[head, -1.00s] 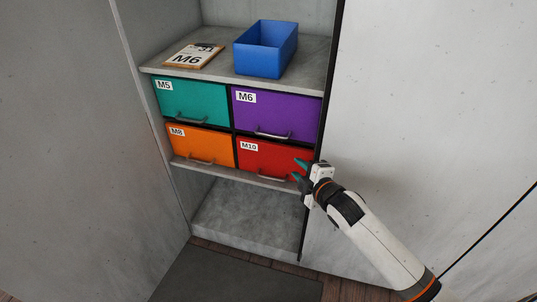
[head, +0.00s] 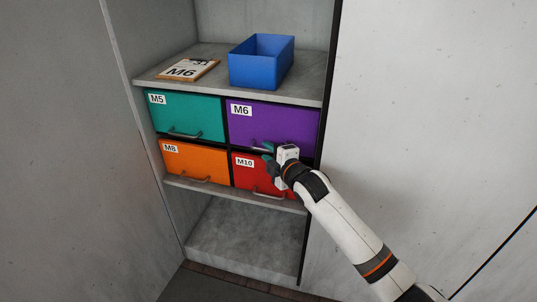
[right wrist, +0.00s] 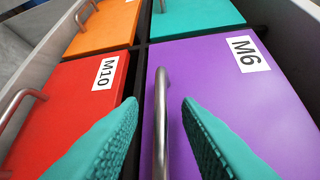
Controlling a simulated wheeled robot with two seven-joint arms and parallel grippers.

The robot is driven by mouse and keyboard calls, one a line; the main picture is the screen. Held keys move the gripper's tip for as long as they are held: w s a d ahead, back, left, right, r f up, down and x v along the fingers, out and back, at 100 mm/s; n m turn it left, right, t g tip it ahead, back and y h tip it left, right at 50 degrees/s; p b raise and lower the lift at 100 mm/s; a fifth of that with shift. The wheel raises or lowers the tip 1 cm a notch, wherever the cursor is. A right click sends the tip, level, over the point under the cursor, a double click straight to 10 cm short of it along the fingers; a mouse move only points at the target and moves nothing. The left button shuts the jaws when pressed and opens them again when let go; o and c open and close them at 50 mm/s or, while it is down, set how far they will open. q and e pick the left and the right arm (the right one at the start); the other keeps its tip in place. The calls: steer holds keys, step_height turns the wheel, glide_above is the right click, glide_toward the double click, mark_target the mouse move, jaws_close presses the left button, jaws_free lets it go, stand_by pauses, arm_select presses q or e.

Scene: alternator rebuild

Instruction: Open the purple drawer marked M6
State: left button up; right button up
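The purple drawer marked M6 (head: 285,124) is at the upper right of four drawers, and its front looks flush with the others. It fills the right half of the right wrist view (right wrist: 235,100). Its metal bar handle (right wrist: 161,125) appears between the two teal fingers of my right gripper (right wrist: 159,108), with a gap on each side. In the head view, my right gripper (head: 268,154) is at the purple drawer's lower edge and hides part of the handle. It is open; contact with the handle does not show. My left gripper is out of view.
The teal M5 (head: 185,117), orange M8 (head: 196,163) and red M10 (head: 250,175) drawers surround it and look shut. A blue bin (head: 258,70) and a clipboard marked M6 (head: 187,70) sit on the shelf above. A grey panel (head: 430,130) stands close on the right.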

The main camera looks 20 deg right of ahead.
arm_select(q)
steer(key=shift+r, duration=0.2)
arm_select(e)
steer(key=shift+w+a, duration=0.1)
steer(key=shift+w, duration=0.15)
jaws_close()
steer(key=shift+f, duration=0.1)
